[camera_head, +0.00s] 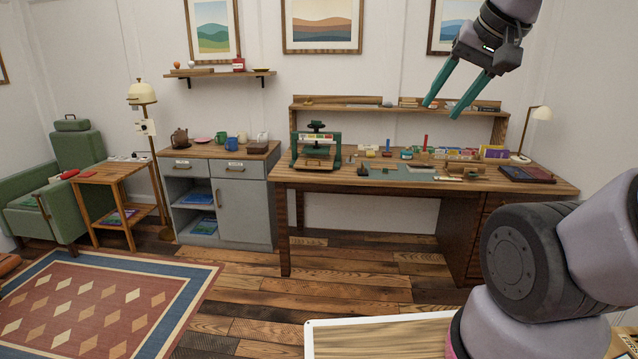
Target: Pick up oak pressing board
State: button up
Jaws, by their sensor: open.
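My gripper (441,110) is raised at the upper right, in front of the back wall. Its two teal fingers are apart, with nothing between them. I cannot single out the oak pressing board with certainty. Wooden plates show in the green book press (316,147) on the left of the desk. Several small wooden pieces lie among the tools on the desk top, too small to tell apart. In the picture my gripper appears above the desk's right half, well clear of it.
The wooden desk (375,182) has a raised back shelf, a lamp (541,114) and a dark tray (526,174). A grey cabinet (246,210) with mugs stands left. A side table (120,172), green armchair (85,150) and rug (100,300) lie farther left. Plank floor before the desk is clear.

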aim_at(384, 166)
jog(key=i+z, duration=0.1)
jog(key=i, duration=0.5)
jog(key=i+j, duration=0.1)
jog(key=i, duration=0.5)
jog(key=i+j+z, duration=0.15)
jog(key=i, duration=0.45)
jog(key=i+j+z, duration=0.15)
jog(key=i+z, duration=0.25)
jog(key=i+j+z, duration=0.4)
jog(key=i, duration=0.15)
jog(key=i+j+z, duration=0.4)
